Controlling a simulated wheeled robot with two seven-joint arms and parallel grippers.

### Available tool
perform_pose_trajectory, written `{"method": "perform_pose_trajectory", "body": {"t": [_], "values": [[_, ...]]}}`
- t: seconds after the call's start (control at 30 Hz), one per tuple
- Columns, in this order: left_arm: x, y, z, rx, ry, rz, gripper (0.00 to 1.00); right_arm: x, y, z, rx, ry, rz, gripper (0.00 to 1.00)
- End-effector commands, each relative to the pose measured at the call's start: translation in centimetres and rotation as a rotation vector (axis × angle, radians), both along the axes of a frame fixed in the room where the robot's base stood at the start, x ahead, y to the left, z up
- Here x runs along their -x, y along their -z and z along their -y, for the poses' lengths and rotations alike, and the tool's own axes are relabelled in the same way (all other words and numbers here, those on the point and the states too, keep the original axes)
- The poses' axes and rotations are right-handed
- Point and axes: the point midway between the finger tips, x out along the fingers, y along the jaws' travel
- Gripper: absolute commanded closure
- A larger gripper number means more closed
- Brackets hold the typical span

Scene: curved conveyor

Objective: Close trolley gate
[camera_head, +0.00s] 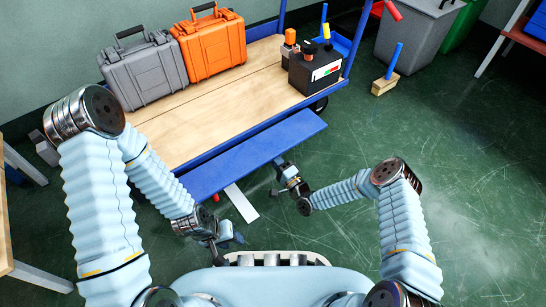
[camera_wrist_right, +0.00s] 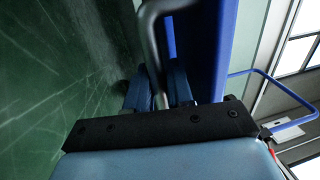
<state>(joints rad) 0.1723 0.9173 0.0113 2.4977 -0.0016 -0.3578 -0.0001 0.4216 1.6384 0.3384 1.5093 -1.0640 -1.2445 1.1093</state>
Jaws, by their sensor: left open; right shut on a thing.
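The trolley gate (camera_head: 255,152) is a long blue panel along the front of the trolley's wooden deck (camera_head: 225,103). It stands out from the deck's front edge, with the deck visible behind it. My right gripper (camera_head: 281,164) is at the gate's outer edge, right of its middle. In the right wrist view, my right gripper (camera_wrist_right: 161,88) is shut on a curved grey metal handle (camera_wrist_right: 150,38), beside the blue gate panel (camera_wrist_right: 212,50). My left gripper (camera_head: 232,239) is open and empty, low in front of my body and apart from the gate.
A grey case (camera_head: 146,72) and an orange case (camera_head: 211,47) stand on the deck's left. A black box (camera_head: 315,70) with small items stands at its right. The green floor (camera_head: 470,190) at right is clear.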

Motion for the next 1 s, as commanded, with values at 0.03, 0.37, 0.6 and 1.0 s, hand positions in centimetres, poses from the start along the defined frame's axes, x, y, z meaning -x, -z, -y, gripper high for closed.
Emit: {"method": "perform_pose_trajectory", "body": {"t": [0.03,0.37,0.6,1.0], "values": [[0.0,-0.8,0.0,0.0,0.0,-0.001,0.57,0.2,-0.7,0.1,0.011,-0.001,-0.017,1.0],[0.2,-5.3,0.1,0.003,0.007,-0.009,0.57,0.8,-3.7,0.5,0.155,-0.004,-0.214,1.0],[0.2,-8.9,-0.1,-0.001,0.005,-0.009,0.57,0.9,-6.1,0.6,0.29,-0.004,-0.396,1.0],[0.1,-13.9,-0.5,-0.013,-0.001,-0.001,0.57,0.0,-9.9,-0.1,0.516,-0.004,-0.697,1.0]]}}
